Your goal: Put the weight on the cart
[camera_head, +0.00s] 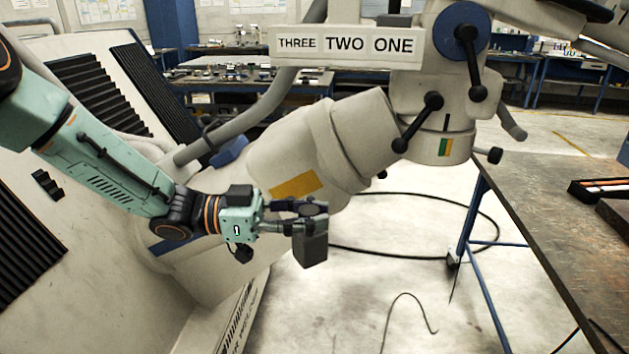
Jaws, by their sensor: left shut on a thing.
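My left gripper (308,217) comes in from the left on a mint-green arm and is shut on a dark grey weight (313,248). No cart can be clearly made out in this view. My right gripper is not in view.
A brown-topped table (560,220) with blue legs stands at the right. A black cable (400,195) loops over the pale floor.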

